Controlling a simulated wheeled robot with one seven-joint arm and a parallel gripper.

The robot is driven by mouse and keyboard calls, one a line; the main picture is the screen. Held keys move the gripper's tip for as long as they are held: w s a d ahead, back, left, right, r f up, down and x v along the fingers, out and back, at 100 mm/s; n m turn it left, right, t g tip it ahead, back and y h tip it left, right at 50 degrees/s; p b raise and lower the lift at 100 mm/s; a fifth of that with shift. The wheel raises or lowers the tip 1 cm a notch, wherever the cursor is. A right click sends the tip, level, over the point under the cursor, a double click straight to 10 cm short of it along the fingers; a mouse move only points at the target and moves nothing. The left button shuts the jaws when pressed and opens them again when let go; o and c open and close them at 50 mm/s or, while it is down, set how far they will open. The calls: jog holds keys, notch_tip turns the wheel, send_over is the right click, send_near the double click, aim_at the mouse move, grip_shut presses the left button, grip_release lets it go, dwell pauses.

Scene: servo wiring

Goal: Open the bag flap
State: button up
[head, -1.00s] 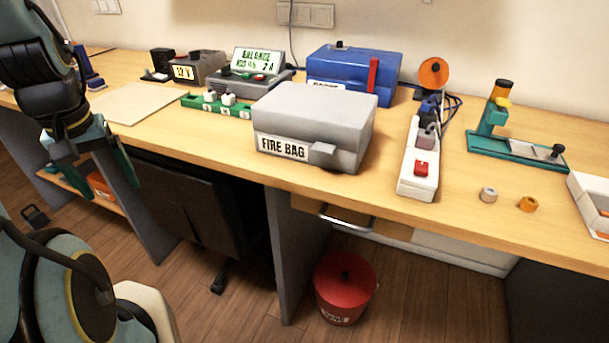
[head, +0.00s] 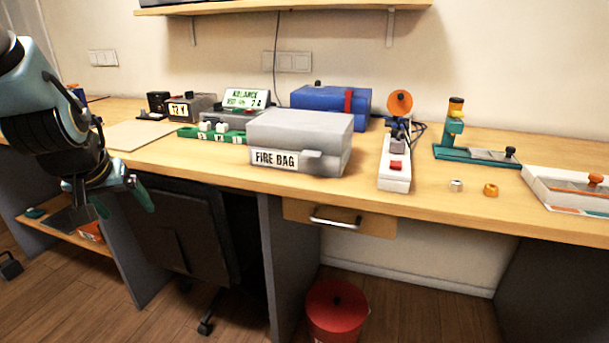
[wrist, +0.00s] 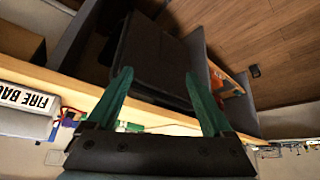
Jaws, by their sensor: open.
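The grey fire bag (head: 298,142) sits on the bench top near its front edge, with a "FIRE BAG" label on its front. Its top flap lies shut, and a small tab (head: 312,156) sticks out at the front. In the wrist view the bag (wrist: 24,118) shows upside down at the left edge. My gripper (head: 122,202) is left of the bag, in front of the bench and below its top, clear of everything. In the wrist view its green fingers (wrist: 160,98) are spread with nothing between them.
A white power strip (head: 395,172) stands right of the bag, and a blue box (head: 330,98) behind it. A green tray (head: 190,132) is to its left. A dark chair (head: 185,225) and a red bin (head: 335,310) are below the bench.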

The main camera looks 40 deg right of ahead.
jog(key=d+f+m+t+h+b, duration=0.25)
jog(key=d+b, duration=0.35)
jog(key=d, duration=0.4)
jog(key=m+t+h+b, duration=0.2)
jog(key=m+h+b, duration=0.25)
jog(key=h, duration=0.55)
send_near(301, 131)
notch_tip(301, 131, down, 4)
jog(key=s+d, duration=0.1)
jog(key=s, duration=0.1)
jog(key=shift+d+p, duration=0.35)
jog(key=shift+p, duration=0.3)
jog(key=p, duration=0.3)
jog(key=shift+d+f, duration=0.1)
jog(key=shift+d, duration=0.05)
jog(key=shift+f+x, duration=0.15)
jog(key=shift+x, duration=1.2)
jog(key=shift+f+x, duration=0.15)
jog(key=shift+x, duration=1.25)
